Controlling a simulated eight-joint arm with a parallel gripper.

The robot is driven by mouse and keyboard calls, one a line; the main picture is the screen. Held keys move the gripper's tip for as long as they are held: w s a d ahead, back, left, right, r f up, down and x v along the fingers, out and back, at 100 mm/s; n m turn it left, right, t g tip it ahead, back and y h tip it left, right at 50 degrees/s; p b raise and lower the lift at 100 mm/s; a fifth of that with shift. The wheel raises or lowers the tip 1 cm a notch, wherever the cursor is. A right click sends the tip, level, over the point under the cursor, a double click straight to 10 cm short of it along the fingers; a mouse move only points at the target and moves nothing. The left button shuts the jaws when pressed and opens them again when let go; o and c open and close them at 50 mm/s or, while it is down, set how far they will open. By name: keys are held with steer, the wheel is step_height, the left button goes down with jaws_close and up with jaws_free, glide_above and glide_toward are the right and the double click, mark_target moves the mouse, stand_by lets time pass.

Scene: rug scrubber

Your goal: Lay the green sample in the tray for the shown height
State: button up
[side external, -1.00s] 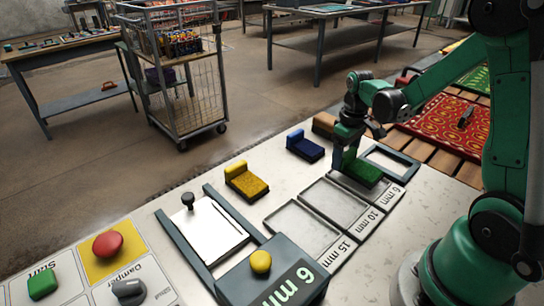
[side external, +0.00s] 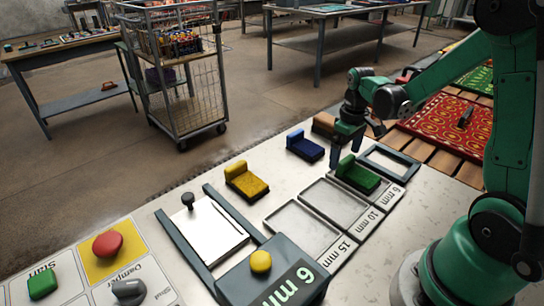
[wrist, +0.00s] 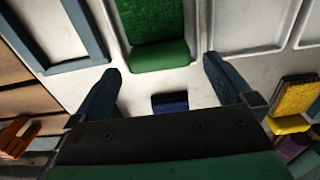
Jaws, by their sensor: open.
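The green sample (side external: 358,177) lies in the tray labelled 6 mm, its raised end toward my gripper. It also shows top centre in the wrist view (wrist: 157,25). My gripper (side external: 346,148) is open and empty, just above and behind the sample's raised end. In the wrist view its fingers (wrist: 160,74) are spread, with the sample beyond the tips. The 10 mm tray (side external: 335,203) and the 15 mm tray (side external: 300,229) are empty. The display (side external: 288,290) on the grey gauge box reads 6 mm.
A yellow sample (side external: 246,181) and a blue sample (side external: 305,146) stand on the bench, with a brown one (side external: 323,124) behind. A grey frame (side external: 405,157) lies right of the trays. The gauge's white plate (side external: 208,230) is bare. Control buttons are at front left.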

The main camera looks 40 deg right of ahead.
step_height(320, 180, up, 11)
steer(key=s+a+t, duration=0.2)
steer(key=a+t, duration=0.5)
steer(key=a, duration=0.7)
steer(key=shift+s+a+f, duration=0.25)
steer(key=shift+f, duration=0.15)
stand_by(0.5)
